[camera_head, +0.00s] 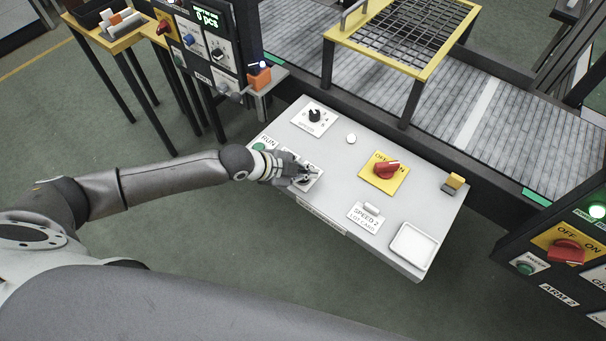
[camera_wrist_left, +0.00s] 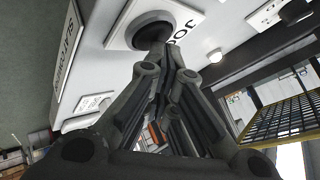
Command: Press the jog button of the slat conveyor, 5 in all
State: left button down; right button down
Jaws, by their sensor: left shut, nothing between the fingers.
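My left gripper (camera_head: 312,176) is shut and empty, over the left part of the light grey control panel (camera_head: 335,155). In the left wrist view its closed fingertips (camera_wrist_left: 165,50) are at the round black jog button (camera_wrist_left: 142,27), which sits on a white plate with a partly visible label. The fingers cover part of the button, and I cannot tell whether they touch or press it. In the head view the gripper hides most of the button. The slat conveyor (camera_head: 484,106) runs behind the panel. My right gripper is not in view.
Beside the gripper are a green RUN button (camera_head: 259,147) and a black speed knob (camera_head: 315,115). A red rotary switch (camera_head: 386,169) on yellow and a white tray (camera_head: 414,245) are farther right. A yellow-framed mesh guard (camera_head: 372,46) stands over the conveyor.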

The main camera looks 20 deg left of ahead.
pick_arm(q)
jog(key=shift+r+p, duration=0.85)
notch_tip(320, 180, up, 5)
jog(key=p, duration=0.4)
jog(key=shift+p, duration=0.3)
dwell(1.7)
